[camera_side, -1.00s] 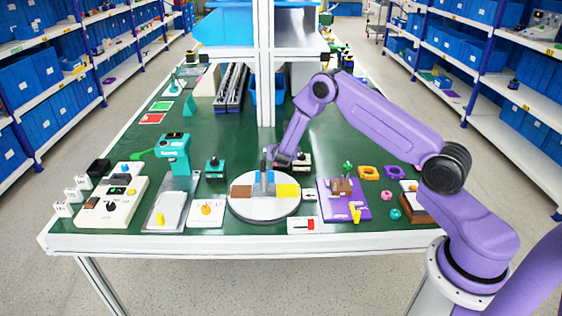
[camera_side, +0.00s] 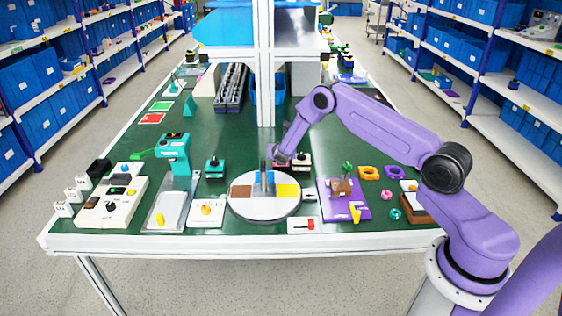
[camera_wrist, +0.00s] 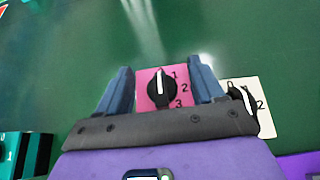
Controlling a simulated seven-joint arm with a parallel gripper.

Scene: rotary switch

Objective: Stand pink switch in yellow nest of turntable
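The pink switch (camera_wrist: 148,95) has a black knob with a white pointer and the marks 1, 2, 3. In the wrist view it lies between the two blue fingers of my gripper (camera_wrist: 160,69), which are open; no contact shows. The round white turntable (camera_side: 264,212) carries brown, blue and yellow nests. The yellow nest (camera_side: 288,191) is on its right and looks empty.
A cream switch (camera_wrist: 267,110) sits close to the right of the pink one. A teal-based device (camera_side: 215,170) stands to the left. A purple board (camera_side: 343,207) with parts is right of the turntable. Green table is free behind the switches.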

